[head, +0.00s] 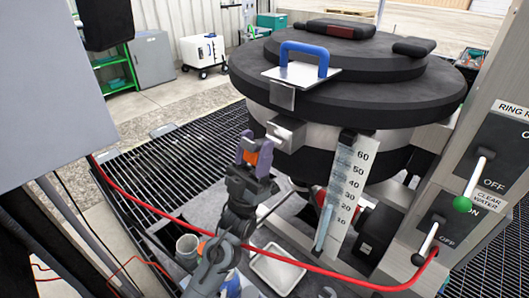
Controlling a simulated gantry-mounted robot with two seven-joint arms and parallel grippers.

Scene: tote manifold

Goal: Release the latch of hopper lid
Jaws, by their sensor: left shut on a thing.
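The hopper lid (408,88) is a round black cover with a blue handle (305,50) on a metal plate, seated on the pale hopper. A metal latch (287,132) sits on the hopper's front side, below a bracket (282,95) at the lid's rim. My left gripper (256,152) is just left of the latch and slightly lower. Its blue-purple fingers are shut on a small orange piece (251,157). I cannot tell whether this piece belongs to the latch. My right gripper is not in view.
A level gauge (347,190) stands right of my left arm. A red hose (165,211) runs low across the front. A panel with levers (462,203) stands at right. A white tray (275,270) and a grey cup (187,248) lie below. Floor grating (150,165) is open at left.

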